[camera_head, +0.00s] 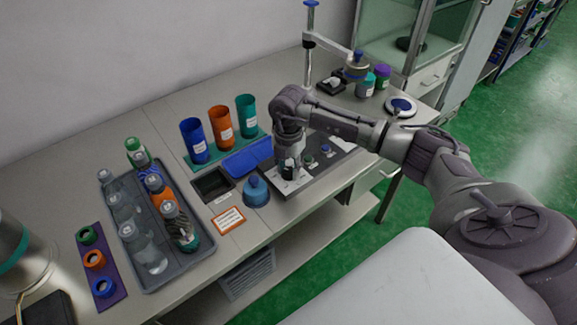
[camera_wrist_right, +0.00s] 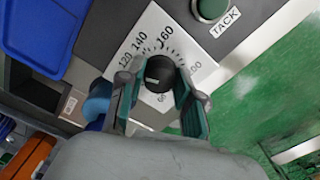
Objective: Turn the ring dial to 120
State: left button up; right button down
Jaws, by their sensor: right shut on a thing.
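The ring dial is a black round knob (camera_wrist_right: 159,70) on a white scale plate (camera_wrist_right: 140,42) with printed numbers, among them 120, 140 and 160. In the wrist view my right gripper (camera_wrist_right: 157,88) has its two fingers on either side of the knob and is shut on it. Which number the knob points to cannot be told. In the head view my right gripper (camera_head: 289,170) reaches down onto the white plate (camera_head: 285,187) on the grey panel, hiding most of the dial. My left gripper is not in view.
On the panel beside the dial is a green button (camera_wrist_right: 211,8) labelled TACK. A blue-domed object (camera_head: 256,191) stands close left of the gripper, with a dark tray (camera_head: 213,185) and blue tray (camera_head: 247,157) behind. Bottles fill a grey tray (camera_head: 179,275) further left.

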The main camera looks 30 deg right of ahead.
aim_at(289, 169)
jog(key=shift+w+r+m, duration=0.1)
jog(key=shift+m, duration=0.3)
jog(key=c, duration=0.8)
grip_release()
jog(key=shift+o, duration=0.2)
notch_tip(289, 169, up, 12)
